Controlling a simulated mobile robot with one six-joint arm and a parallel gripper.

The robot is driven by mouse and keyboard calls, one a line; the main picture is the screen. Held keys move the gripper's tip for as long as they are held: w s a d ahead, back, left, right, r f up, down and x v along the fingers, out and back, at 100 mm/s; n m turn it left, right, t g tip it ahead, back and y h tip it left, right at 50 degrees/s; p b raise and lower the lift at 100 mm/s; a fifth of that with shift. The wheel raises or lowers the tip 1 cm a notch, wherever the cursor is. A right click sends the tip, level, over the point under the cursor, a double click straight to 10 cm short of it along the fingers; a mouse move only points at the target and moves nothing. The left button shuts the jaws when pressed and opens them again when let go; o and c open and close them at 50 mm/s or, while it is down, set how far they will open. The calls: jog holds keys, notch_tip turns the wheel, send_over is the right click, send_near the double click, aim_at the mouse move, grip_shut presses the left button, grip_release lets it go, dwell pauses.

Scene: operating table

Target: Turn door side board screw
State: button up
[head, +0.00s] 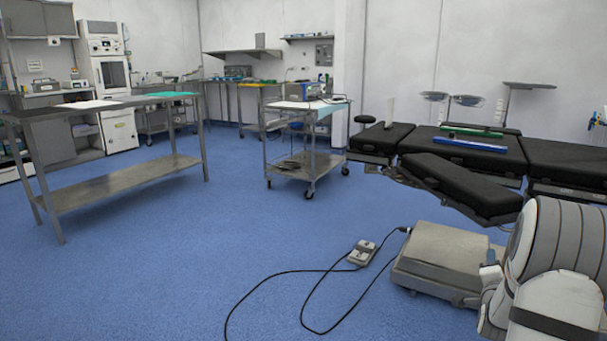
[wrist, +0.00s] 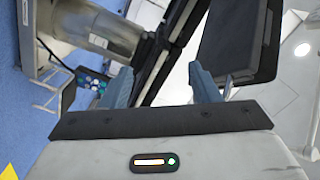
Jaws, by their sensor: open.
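The operating table (head: 385,137) with black padded sections stands at the right of the head view. One black board (head: 465,186) sticks out from its near side. In the wrist view a black padded board (wrist: 235,40) rises behind the right finger, and another dark edge runs slanting between the fingers. My gripper (wrist: 160,86) is open, with its two blue-grey fingers apart and nothing seen held between them. I cannot make out the side board screw in either view. My gripper is outside the head view.
The table's grey base (head: 440,255) stands on the blue floor, with a foot pedal (head: 362,252) and loose black cables beside it. A steel cart (head: 305,160) and a long steel table (head: 120,182) stand further left.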

jog(key=s+a+r+n+g+y+p, duration=0.2)
jog(key=a+r+n+y+p, duration=0.15)
jog(key=a+r+p, duration=0.65)
jog(key=s+a+r+n+g+y+p, duration=0.3)
jog(key=a+r+n+p, duration=0.2)
jog(key=a+r+p, duration=0.65)
jog(key=s+a+r+n+g+y+p, duration=0.1)
jog(key=s+a+r+n+g+p, duration=0.1)
jog(key=s, duration=0.6)
jog(key=s+a+r+n+g+y+p, duration=0.1)
jog(key=s+a+r+n+g+p, duration=0.2)
jog(key=s+a+r+p, duration=0.4)
jog(key=s+a+r+n+g+y+p, duration=0.1)
jog(key=s+a+r+n+p, duration=0.3)
jog(key=s+r, duration=0.5)
jog(key=a+r+g+p, duration=0.1)
jog(key=p, duration=0.1)
jog(key=shift+s+a+n+p, duration=0.15)
jog(key=shift+n+p, duration=0.15)
jog(key=shift+n, duration=0.05)
